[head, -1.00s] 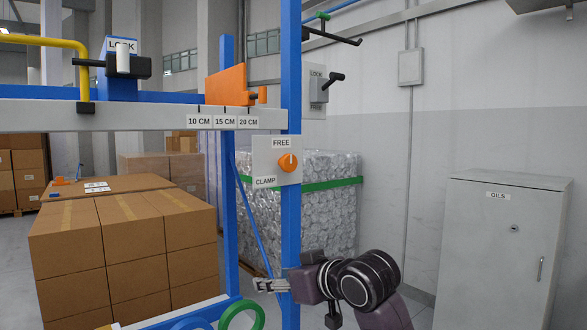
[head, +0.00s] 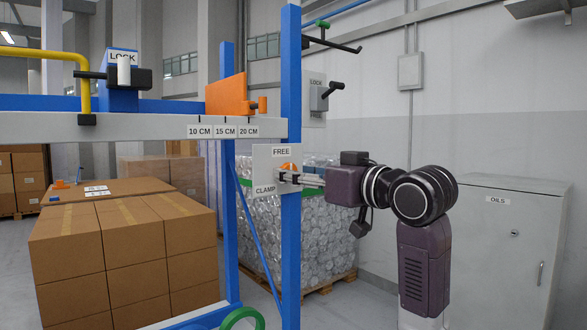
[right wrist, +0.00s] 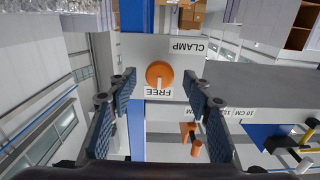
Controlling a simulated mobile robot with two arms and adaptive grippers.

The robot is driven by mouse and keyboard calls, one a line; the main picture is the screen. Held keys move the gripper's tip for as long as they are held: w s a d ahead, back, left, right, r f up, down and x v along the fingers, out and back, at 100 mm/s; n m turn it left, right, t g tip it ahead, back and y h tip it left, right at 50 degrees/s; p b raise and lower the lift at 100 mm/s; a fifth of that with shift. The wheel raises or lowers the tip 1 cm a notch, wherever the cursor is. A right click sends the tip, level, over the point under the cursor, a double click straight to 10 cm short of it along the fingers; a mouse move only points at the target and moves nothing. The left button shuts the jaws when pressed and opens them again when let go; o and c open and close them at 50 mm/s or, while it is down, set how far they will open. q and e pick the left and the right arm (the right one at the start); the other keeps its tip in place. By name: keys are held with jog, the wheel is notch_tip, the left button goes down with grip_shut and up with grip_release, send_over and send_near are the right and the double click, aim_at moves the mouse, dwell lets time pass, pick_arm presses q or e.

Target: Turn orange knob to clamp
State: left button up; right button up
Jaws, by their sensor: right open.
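The orange knob (head: 288,168) sits on a pale panel (head: 263,167) marked FREE at the top and CLAMP at the lower left, fixed to the blue post. In the head view my right gripper (head: 284,177) is in front of the panel at knob height and hides part of the knob. In the right wrist view the knob (right wrist: 159,74) lies ahead, between the two open blue-padded fingers (right wrist: 161,90). Its white pointer mark faces the FREE label (right wrist: 158,92). The fingers look apart from the knob. My left gripper is not in view.
A blue post (head: 291,80) carries the panel, and a grey beam (head: 150,127) with 10, 15 and 20 CM marks runs left above it. Stacked boxes (head: 120,250) stand at left. A grey OILS cabinet (head: 510,240) stands at right behind my arm.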

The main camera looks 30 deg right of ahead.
jog(key=shift+w, duration=0.9)
jog(key=shift+c, duration=0.6)
jog(key=c, duration=1)
jog(key=n+p, duration=0.7)
jog(key=n, duration=1)
jog(key=shift+n+p, duration=0.35)
jog(key=shift+n, duration=0.05)
jog(key=shift+a+f, duration=0.1)
jog(key=shift+f, duration=0.05)
